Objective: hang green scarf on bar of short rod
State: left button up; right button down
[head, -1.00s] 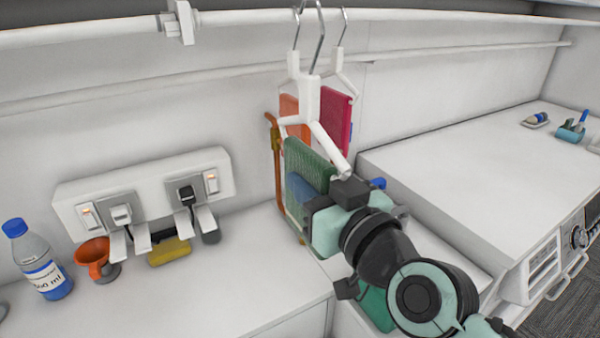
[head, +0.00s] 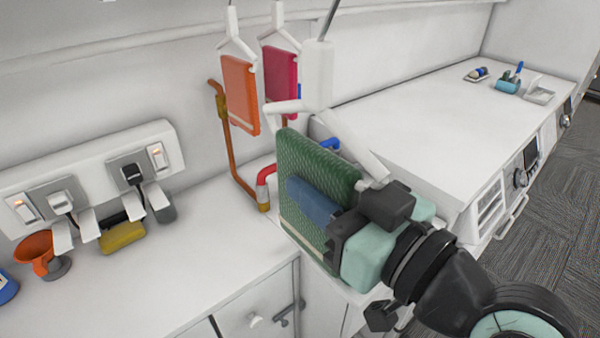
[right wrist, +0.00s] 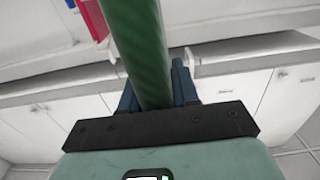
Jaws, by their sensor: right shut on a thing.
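The green scarf (head: 310,165) is a folded textured panel with a pale stripe near its lower edge. It hangs at a white hanger (head: 319,75), between the hanger's two sloping arms. My right gripper (head: 312,200) is shut on the scarf from the right, one blue finger across its near face. In the right wrist view the scarf (right wrist: 145,45) shows edge-on as a green strip between the blue fingers (right wrist: 157,88). The hanger's top leaves the head view, so what it hangs from is hidden. I cannot tell which rail is the short rod. My left gripper is out of view.
An orange cloth (head: 240,95) and a red cloth (head: 280,82) hang on hangers behind. A copper pipe (head: 228,150) stands by the wall. The socket strip (head: 90,175), an orange cup (head: 36,250) and a yellow item (head: 122,238) are at left. The right-hand counter (head: 410,100) is mostly clear.

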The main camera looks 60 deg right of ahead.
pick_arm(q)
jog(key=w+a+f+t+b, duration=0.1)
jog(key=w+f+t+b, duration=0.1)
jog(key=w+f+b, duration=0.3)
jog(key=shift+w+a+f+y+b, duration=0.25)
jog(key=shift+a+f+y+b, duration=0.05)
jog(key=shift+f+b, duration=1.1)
pick_arm(e)
jog(key=v, duration=1.9)
jog(key=shift+s+f, duration=0.15)
jog(key=shift+f, duration=0.25)
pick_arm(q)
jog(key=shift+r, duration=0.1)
